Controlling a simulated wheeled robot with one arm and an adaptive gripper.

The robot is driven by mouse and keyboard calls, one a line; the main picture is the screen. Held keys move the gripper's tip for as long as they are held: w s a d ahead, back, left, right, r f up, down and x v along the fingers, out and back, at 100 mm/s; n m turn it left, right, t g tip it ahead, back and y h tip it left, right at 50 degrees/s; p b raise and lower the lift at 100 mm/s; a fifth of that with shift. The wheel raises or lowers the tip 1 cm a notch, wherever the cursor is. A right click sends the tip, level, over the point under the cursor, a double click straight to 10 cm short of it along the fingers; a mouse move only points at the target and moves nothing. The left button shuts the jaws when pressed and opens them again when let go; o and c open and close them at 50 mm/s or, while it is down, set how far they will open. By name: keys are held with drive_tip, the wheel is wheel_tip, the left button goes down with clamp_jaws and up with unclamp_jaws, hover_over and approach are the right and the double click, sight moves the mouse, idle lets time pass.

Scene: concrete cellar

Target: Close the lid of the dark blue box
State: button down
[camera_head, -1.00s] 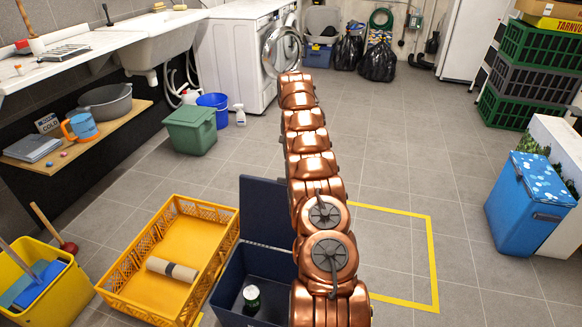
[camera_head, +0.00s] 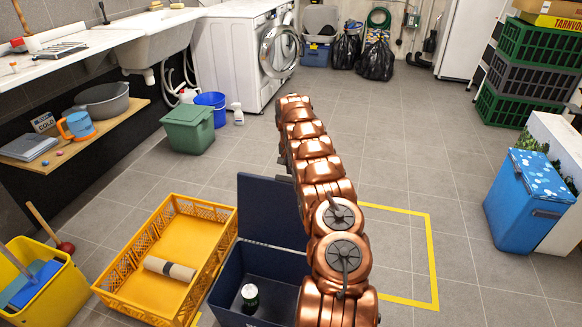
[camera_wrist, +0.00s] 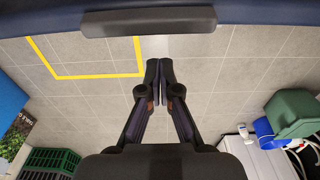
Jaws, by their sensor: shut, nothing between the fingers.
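The dark blue box (camera_head: 232,285) stands on the floor in front of me, left of my arm. Its lid (camera_head: 266,208) stands upright at the back of the box, so the box is open. A small dark green can with a pale top (camera_head: 250,296) stands inside. In the wrist view a dark blue edge (camera_wrist: 40,20), apparently the lid's, crosses the top with a dark grey bar (camera_wrist: 148,21) on it. My gripper (camera_wrist: 159,68) is shut and empty, with its fingertips short of that bar in the picture. My arm hides the gripper in the head view.
A yellow crate (camera_head: 120,268) holding a rolled item stands just left of the box. A yellow bucket (camera_head: 45,290) is further left. A green bin (camera_head: 188,133) stands behind. The floor inside the yellow outline (camera_head: 432,250), right of my arm, is clear.

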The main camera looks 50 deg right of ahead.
drive_tip(key=shift+s+a+r, duration=0.2)
drive_tip(key=shift+s+a, duration=0.2)
drive_tip(key=shift+a, duration=0.25)
drive_tip(key=shift+s+a+r, duration=0.2)
drive_tip(key=shift+s+a, duration=0.15)
drive_tip(key=shift+a, duration=0.25)
drive_tip(key=shift+a+r, duration=0.1)
